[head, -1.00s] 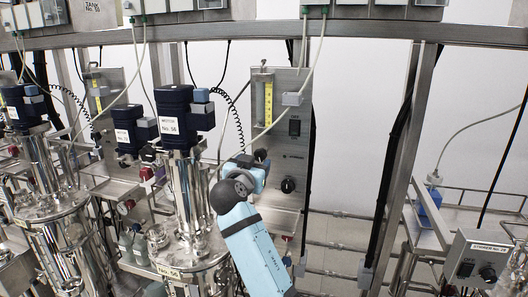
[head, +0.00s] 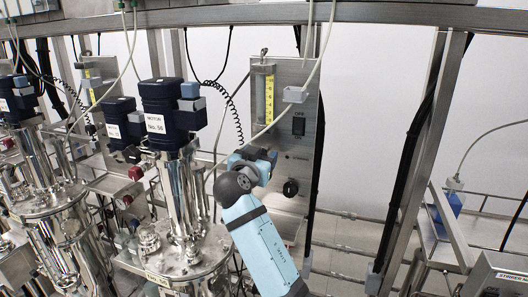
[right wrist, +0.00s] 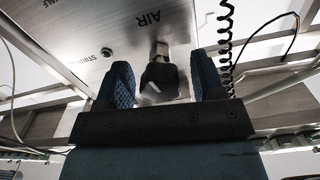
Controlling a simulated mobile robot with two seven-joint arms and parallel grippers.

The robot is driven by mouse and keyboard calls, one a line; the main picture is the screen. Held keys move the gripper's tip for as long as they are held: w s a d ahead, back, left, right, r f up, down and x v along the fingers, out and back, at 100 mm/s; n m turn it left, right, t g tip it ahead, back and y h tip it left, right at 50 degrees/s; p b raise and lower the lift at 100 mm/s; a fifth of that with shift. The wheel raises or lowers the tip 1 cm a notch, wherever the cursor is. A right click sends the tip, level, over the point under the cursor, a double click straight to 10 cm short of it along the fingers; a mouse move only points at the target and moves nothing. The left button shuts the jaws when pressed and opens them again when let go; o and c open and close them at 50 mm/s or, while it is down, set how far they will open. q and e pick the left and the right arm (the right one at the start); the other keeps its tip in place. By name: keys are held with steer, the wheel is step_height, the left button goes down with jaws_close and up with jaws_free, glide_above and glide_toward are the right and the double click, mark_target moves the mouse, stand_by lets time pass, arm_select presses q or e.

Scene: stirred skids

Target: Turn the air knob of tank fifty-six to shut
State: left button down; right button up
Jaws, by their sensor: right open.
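The motor of tank fifty-six (head: 168,113), dark blue with a white label, stands on its steel vessel in the head view. The steel panel (head: 308,103) is behind and to its right. My right gripper (head: 266,156) is in front of this panel, its arm hiding part of it. In the right wrist view my right gripper (right wrist: 164,76) is open, with one blue finger on each side of the dark air knob (right wrist: 160,77), under the word AIR. Gaps show between knob and fingers. The head view does not show the air knob clearly. My left gripper is not in view.
The panel also carries a yellow flow gauge (head: 263,94), a black switch (head: 298,125) and a lower black knob (head: 290,188). A coiled black cable (right wrist: 225,40) hangs close to the right finger. A neighbouring motor (head: 120,119) stands left.

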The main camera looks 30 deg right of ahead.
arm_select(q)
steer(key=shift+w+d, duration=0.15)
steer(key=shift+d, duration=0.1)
arm_select(e)
steer(key=shift+w+d, duration=0.15)
steer(key=c, duration=0.9)
steer(key=m+b, duration=0.1)
steer(key=b, duration=0.3)
steer(key=shift+f+m, duration=0.3)
steer(key=shift+m, duration=0.1)
steer(key=shift+r+b, duration=0.1)
steer(key=shift+b, duration=0.4)
steer(key=shift+r+m+b, duration=0.1)
steer(key=shift+m+b, duration=0.2)
steer(key=shift+m, duration=0.2)
steer(key=shift+r, duration=0.2)
steer(key=o, duration=0.9)
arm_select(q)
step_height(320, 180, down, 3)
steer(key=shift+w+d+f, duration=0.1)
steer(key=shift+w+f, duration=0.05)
